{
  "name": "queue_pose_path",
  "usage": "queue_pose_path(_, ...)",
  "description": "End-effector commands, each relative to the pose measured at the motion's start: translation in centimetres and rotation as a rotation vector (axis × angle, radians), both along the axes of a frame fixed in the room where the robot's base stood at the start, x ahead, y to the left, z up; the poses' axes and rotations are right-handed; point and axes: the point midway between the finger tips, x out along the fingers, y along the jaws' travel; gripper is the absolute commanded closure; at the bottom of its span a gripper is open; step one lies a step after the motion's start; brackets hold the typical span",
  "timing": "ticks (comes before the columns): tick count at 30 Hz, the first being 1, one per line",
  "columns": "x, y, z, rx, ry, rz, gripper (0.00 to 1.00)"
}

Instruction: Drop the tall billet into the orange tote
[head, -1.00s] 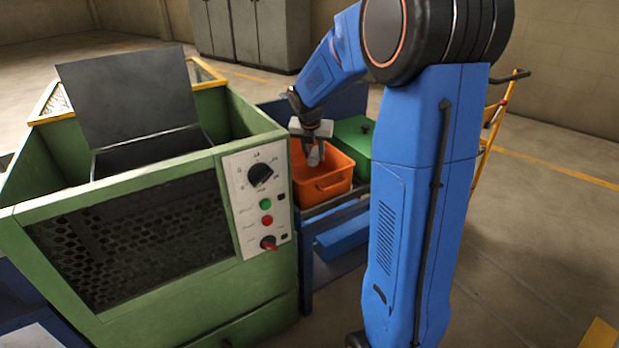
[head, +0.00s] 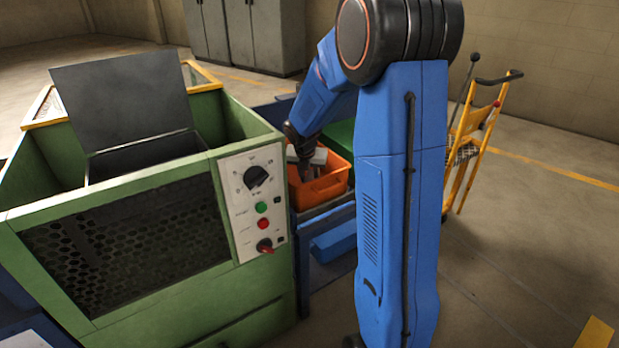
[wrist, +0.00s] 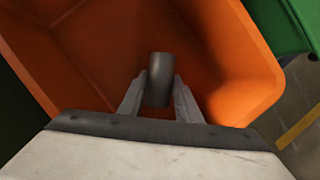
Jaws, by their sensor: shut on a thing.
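The tall billet (wrist: 160,78) is a grey cylinder held between the two fingers of my gripper (wrist: 160,100) in the wrist view. The orange tote (head: 333,187) stands on a blue bench beside the green furnace in the head view. Its orange walls (wrist: 235,65) surround the billet in the wrist view. My gripper (head: 306,176) is down at the tote's opening, shut on the billet. The billet's lower end and whether it touches the tote floor cannot be told. In the head view the arm and gripper largely hide the billet.
The green furnace (head: 150,185) with its raised dark lid (head: 125,95) and control panel (head: 258,200) stands close to the tote's left. A green bin (head: 340,137) is right behind the tote. A yellow trolley (head: 465,150) stands at right on open floor.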

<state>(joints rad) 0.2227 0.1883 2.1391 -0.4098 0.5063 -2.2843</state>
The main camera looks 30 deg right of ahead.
Motion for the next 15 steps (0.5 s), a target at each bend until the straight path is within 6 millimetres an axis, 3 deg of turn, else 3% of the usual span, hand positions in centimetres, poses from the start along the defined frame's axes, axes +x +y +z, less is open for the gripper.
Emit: queue_pose_path(15,0.03,0.00,-0.73,0.000,-0.001,0.000,1.00)
